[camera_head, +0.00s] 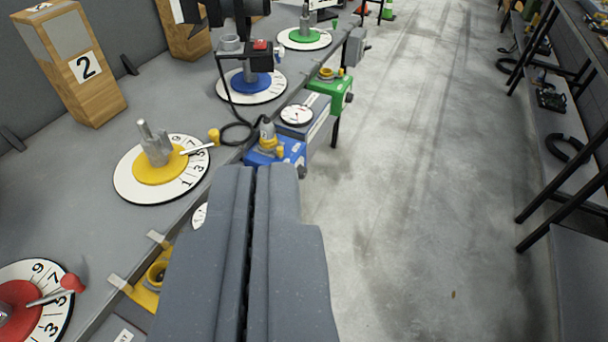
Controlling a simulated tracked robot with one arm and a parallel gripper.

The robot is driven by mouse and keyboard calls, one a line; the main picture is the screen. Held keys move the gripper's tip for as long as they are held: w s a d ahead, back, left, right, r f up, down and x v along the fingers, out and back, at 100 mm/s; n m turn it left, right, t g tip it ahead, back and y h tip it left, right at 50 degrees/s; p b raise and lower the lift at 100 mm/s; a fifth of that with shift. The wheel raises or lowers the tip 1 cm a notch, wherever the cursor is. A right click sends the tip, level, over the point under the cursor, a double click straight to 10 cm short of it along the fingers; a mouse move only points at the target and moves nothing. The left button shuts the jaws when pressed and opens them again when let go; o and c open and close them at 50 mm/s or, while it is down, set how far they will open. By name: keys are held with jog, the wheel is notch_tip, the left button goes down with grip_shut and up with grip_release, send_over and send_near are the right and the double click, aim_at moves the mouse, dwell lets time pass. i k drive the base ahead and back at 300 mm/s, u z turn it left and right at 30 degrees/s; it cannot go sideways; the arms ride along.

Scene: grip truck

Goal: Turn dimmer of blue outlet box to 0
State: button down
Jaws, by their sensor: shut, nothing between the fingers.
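The blue outlet box (291,151) is mounted at the bench's front edge, just beyond my fingertips in the picture. A yellow and grey plug-like part (267,137) stands on it. A white round dial (297,114) with markings sits on a grey box right behind it; its reading is too small to tell. My gripper (256,170) is shut and empty, its two grey fingers pressed together. The fingertips overlap the near side of the blue box in the picture; I cannot tell whether they touch it.
The grey bench (120,130) carries dials with yellow (155,172), blue (247,85), green and red (15,310) centres. A wooden block marked 2 (70,60) stands at the back. A green box (331,92) is farther along the edge. The concrete floor (420,180) to the right is clear.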

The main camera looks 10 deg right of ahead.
aim_at(302, 171)
jog(key=k, duration=0.6)
jog(key=z, duration=0.7)
jog(key=i, duration=1.45)
jog(key=u, duration=0.35)
